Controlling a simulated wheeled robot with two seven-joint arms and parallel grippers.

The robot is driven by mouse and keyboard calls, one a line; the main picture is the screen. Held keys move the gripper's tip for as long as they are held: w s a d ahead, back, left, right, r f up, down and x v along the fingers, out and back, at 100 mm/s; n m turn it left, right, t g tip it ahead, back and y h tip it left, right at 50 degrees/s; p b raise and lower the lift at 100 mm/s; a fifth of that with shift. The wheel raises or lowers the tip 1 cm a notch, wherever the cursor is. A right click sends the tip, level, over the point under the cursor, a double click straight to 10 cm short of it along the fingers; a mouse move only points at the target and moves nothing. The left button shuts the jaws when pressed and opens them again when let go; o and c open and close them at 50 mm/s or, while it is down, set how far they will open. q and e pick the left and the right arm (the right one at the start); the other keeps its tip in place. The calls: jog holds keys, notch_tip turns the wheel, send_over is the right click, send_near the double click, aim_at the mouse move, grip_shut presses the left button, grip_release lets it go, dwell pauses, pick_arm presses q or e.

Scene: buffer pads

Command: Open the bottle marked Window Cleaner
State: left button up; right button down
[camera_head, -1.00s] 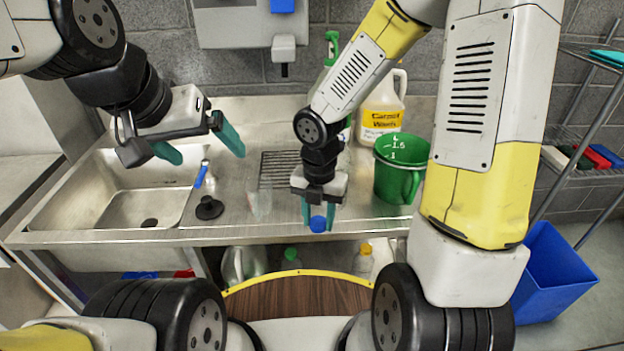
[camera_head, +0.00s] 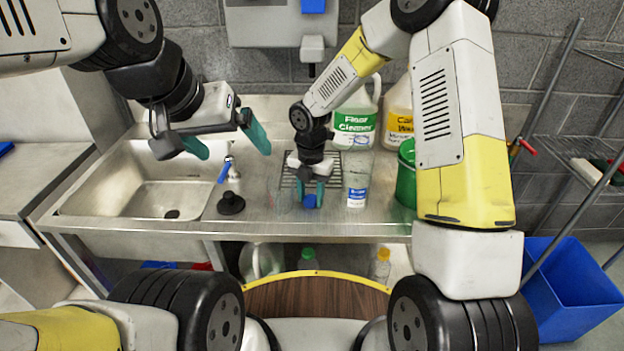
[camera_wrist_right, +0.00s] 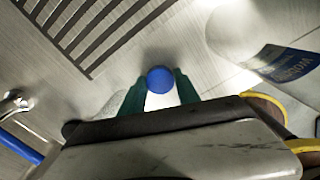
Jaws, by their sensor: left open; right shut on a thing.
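The Window Cleaner bottle (camera_head: 357,182) is clear with a blue label and stands upright on the steel counter; no cap shows on its top. Its label appears at the right of the right wrist view (camera_wrist_right: 287,62), only partly readable. My right gripper (camera_head: 310,192) is left of the bottle, shut on a blue cap (camera_wrist_right: 160,79) between its teal fingers. The cap is above the counter, apart from the bottle. My left gripper (camera_head: 228,145) is open and empty above the sink's right side.
A Floor Cleaner jug (camera_head: 355,122), a Carpet Wash jug (camera_head: 398,115) and a green measuring jug (camera_head: 406,178) stand behind and right. A wire rack (camera_head: 325,163) lies on the counter. A black plunger-like stopper (camera_head: 231,204) is by the sink (camera_head: 130,190).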

aim_at(311, 198)
jog(key=shift+f, duration=0.3)
jog(key=c, duration=1.2)
grip_release()
jog(key=shift+o, duration=0.2)
jog(key=s+d+r+m+t, duration=0.1)
jog(key=s+d+r+m, duration=0.15)
jog(key=r, duration=0.75)
jog(key=s+d+r+m, duration=0.1)
jog(key=d+r+m, duration=0.25)
jog(key=r, duration=0.55)
jog(key=s+d+r+m+t+y, duration=0.1)
jog(key=s+d+r+m+t, duration=0.1)
jog(key=s+d+r+m, duration=0.3)
jog(key=s+d+r+m+t+y, duration=0.1)
jog(key=s+d+r+m+t, duration=0.2)
jog(key=s+m, duration=0.8)
notch_tip(311, 198, up, 2)
jog(key=d+m, duration=0.2)
jog(key=m, duration=0.7)
jog(key=shift+s, duration=0.35)
